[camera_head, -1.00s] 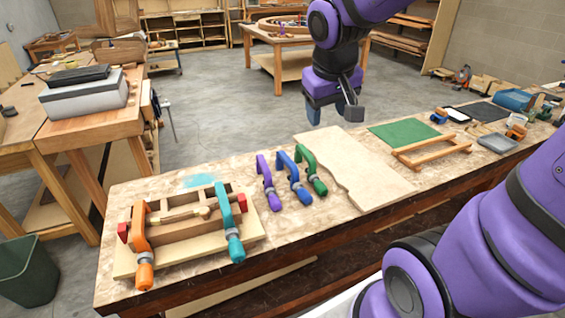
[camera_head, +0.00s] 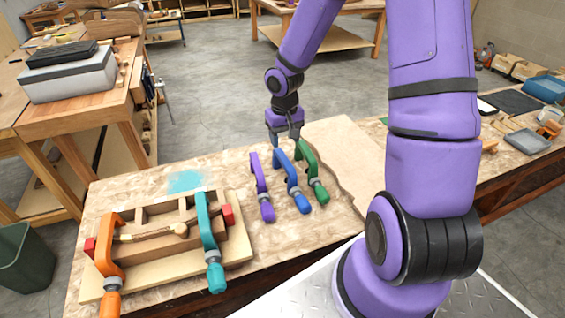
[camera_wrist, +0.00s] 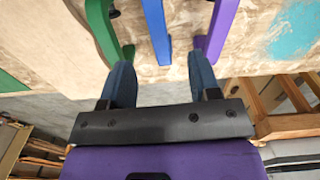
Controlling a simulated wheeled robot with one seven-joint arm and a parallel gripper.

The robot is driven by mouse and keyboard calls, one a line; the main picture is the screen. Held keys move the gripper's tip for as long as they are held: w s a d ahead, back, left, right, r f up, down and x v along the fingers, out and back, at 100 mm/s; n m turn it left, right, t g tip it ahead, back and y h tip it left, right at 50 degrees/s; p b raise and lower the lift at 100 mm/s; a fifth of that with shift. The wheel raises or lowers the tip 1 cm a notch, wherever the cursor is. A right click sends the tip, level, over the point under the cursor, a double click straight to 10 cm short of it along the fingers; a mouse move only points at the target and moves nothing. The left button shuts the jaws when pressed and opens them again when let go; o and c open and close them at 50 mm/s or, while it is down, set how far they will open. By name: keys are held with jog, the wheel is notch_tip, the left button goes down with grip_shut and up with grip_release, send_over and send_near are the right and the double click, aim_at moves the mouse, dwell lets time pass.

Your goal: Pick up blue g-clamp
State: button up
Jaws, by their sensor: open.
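The blue g-clamp (camera_head: 292,182) lies on the workbench between a purple clamp (camera_head: 262,187) on its left and a green clamp (camera_head: 312,171) on its right. My gripper (camera_head: 285,137) is open at the far end of the blue clamp. In the wrist view the blue clamp's bar (camera_wrist: 155,30) runs between the two fingers of my gripper (camera_wrist: 158,75), with its end showing just ahead of them. The green clamp (camera_wrist: 102,30) and the purple clamp (camera_wrist: 218,30) lie to either side, close to the fingertips. I cannot tell whether the fingers touch anything.
An orange clamp (camera_head: 108,255) and a teal clamp (camera_head: 208,240) sit on a wooden frame at the left of the bench (camera_head: 160,167). A pale board (camera_head: 345,145) lies right of the green clamp. My arm hides part of the bench's right side.

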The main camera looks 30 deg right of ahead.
aim_at(286, 160)
jog(key=shift+w+f, duration=0.35)
jog(key=shift+f, duration=0.4)
notch_tip(286, 160, down, 4)
jog(key=shift+f, duration=0.2)
jog(key=shift+s+d+f, duration=0.1)
jog(key=shift+d+f, duration=0.1)
jog(key=shift+f, duration=1.3)
jog(key=shift+s+d+f, duration=0.1)
jog(key=shift+d+f, duration=0.05)
jog(key=shift+f, duration=1.3)
jog(key=shift+f, duration=0.25)
jog(key=c, duration=0.9)
jog(key=shift+c, duration=0.2)
jog(key=shift+r, duration=0.25)
